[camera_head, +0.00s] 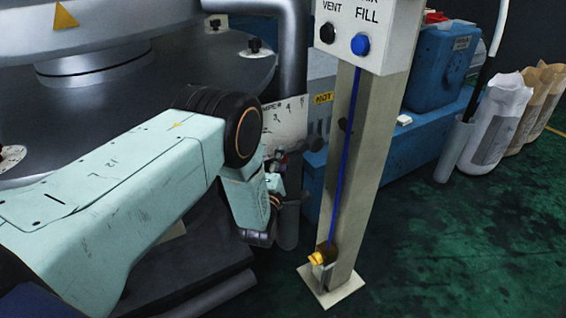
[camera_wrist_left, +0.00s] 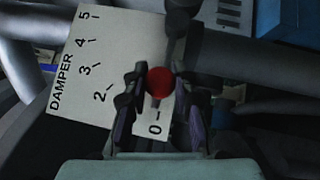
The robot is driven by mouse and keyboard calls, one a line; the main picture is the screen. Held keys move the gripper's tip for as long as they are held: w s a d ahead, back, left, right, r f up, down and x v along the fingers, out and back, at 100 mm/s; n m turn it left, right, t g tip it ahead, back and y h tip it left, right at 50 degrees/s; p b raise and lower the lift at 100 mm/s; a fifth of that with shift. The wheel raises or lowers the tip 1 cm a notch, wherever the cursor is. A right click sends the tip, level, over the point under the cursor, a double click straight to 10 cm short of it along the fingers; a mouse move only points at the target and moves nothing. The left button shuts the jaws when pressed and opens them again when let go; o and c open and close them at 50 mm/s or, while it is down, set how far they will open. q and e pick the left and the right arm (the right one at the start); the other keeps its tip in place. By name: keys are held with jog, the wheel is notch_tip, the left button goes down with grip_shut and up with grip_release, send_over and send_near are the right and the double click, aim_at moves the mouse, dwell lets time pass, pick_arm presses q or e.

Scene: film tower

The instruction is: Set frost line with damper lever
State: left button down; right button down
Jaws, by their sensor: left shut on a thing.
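The damper scale plate (camera_head: 285,122) is a pale plate behind my left arm in the head view, partly covered by it. In the left wrist view the plate (camera_wrist_left: 100,62) shows DAMPER and the marks 5, 4, 3, 2 and 0. The damper lever's round red knob (camera_wrist_left: 159,83) lies over the plate between the 2 and the 0, where no 1 shows. My left gripper (camera_wrist_left: 160,86) has its dark fingers closed on either side of the knob. In the head view the gripper (camera_head: 275,178) is small and partly hidden by its wrist. My right gripper is not in view.
A beige post (camera_head: 362,150) with a VENT and FILL button box (camera_head: 368,35) stands just right of my left gripper. A large grey metal machine (camera_head: 90,100) fills the left. Blue equipment (camera_head: 440,65) and bags (camera_head: 495,125) stand behind. The green floor (camera_head: 470,240) at right is clear.

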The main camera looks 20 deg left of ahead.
pick_arm(q)
jog(key=shift+f+n+b, duration=0.3)
dwell(0.4)
jog(key=c, duration=1.1)
grip_release()
jog(key=shift+o, duration=0.2)
jog(key=v, duration=1.2)
jog(key=shift+f, duration=0.15)
